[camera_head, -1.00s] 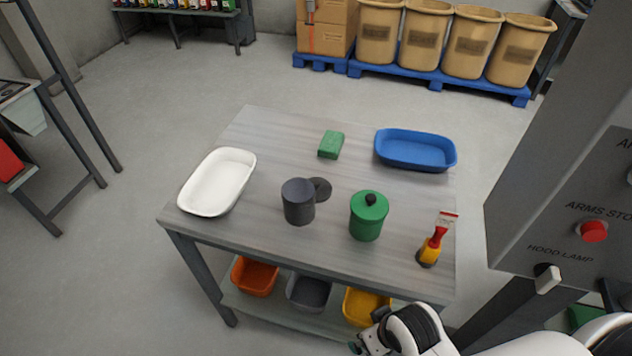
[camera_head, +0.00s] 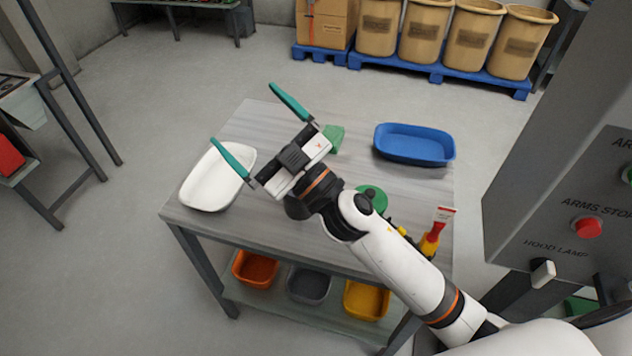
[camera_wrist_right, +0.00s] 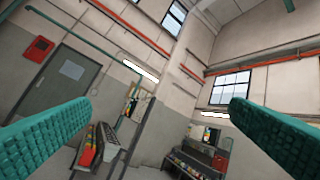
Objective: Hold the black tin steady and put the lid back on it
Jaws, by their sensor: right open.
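My right gripper (camera_head: 241,112) is open and empty, with its two teal fingers spread wide. It is raised over the table, pointing to the far left. In the right wrist view its fingers (camera_wrist_right: 160,135) stand apart with nothing between them. The right wrist view shows only the room, no tin or lid. My left gripper is not in view.
A grey control panel (camera_head: 570,200) stands at the right.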

